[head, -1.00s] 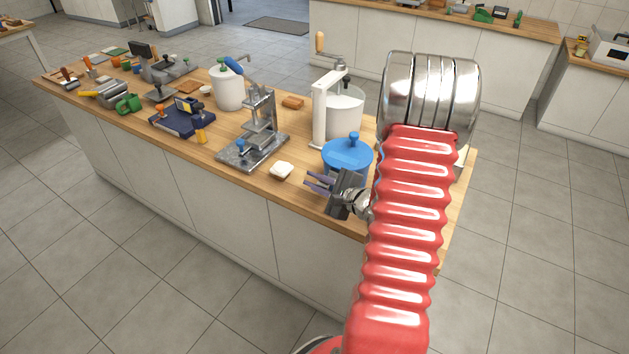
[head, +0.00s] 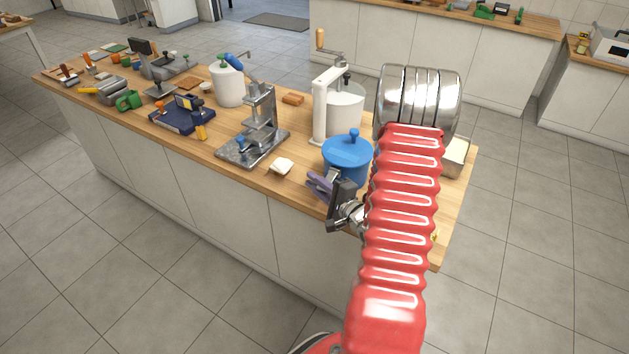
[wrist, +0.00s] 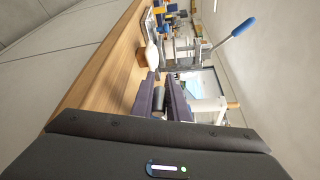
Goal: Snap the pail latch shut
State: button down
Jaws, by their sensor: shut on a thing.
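The blue pail (head: 347,168) with its blue knobbed lid (head: 347,148) stands near the front edge of the wooden counter, towards its right end. My gripper (head: 317,185) is low at the pail's front left side, with its purple fingers pointing left. In the wrist view the two fingers (wrist: 160,97) are close together around a small dark grey piece (wrist: 160,90), which I take to be the pail latch. My gripper hides most of the latch, so its exact position cannot be told.
A white crank-handled drum (head: 345,105) stands behind the pail. A pale tin (head: 456,157) sits at the counter's right end. The counter's front edge is close below my gripper.

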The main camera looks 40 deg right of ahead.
jog(key=shift+f+n, duration=0.35)
jog(key=shift+n, duration=0.05)
jog(key=shift+d, duration=0.1)
jog(key=c, duration=1.8)
grip_release()
jog(key=shift+r, duration=0.1)
jog(key=shift+o, duration=0.2)
jog(key=shift+s, duration=0.1)
jog(key=s+r, duration=0.1)
jog(key=s, duration=1.2)
jog(key=shift+s+a, duration=0.3)
